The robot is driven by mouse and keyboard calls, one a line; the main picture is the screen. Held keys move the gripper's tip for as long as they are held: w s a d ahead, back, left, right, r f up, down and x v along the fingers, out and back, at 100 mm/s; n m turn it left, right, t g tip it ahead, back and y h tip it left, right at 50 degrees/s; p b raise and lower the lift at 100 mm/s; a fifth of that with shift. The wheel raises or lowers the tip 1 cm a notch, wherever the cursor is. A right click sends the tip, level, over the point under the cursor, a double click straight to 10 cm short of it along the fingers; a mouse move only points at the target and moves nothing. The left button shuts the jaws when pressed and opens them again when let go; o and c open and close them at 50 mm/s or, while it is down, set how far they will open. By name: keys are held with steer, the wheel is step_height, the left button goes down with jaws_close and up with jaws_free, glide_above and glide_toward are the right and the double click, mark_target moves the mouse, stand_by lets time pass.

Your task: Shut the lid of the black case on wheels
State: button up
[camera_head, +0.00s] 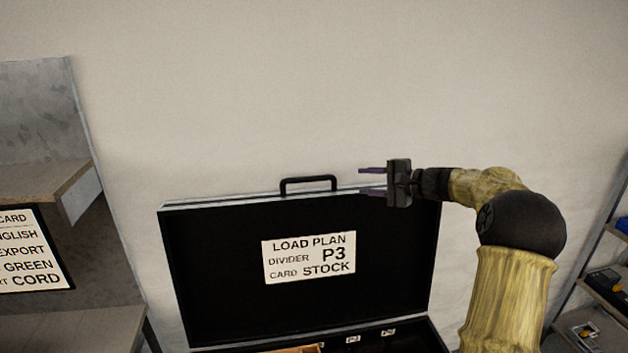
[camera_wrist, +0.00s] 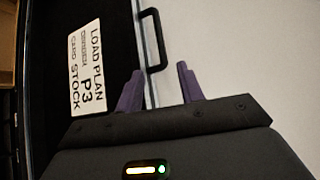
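The black case (camera_head: 215,290) stands in front of the wall with its lid (camera_head: 390,290) raised upright. A white load plan card (camera_head: 308,258) is on the inside of the lid, and a black handle (camera_head: 308,183) is on its top edge. My gripper (camera_head: 372,181) is at the lid's top edge, right of the handle, with its purple fingers apart and pointing left. The case's wheels are out of view.
A shelf unit (camera_head: 55,185) with a white sign (camera_head: 30,250) stands at the left. Another shelf (camera_head: 600,285) with small items is at the far right. Labels and a wooden piece (camera_head: 295,350) show inside the case. The wall above is bare.

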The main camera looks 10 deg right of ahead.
mark_target(313, 180)
steer(key=p+x, duration=0.6)
steer(key=x, duration=1)
steer(key=shift+a, duration=0.1)
steer(key=shift+w+a+f, duration=0.25)
steer(key=shift+w+a, duration=0.1)
steer(key=shift+w, duration=0.05)
jaws_close()
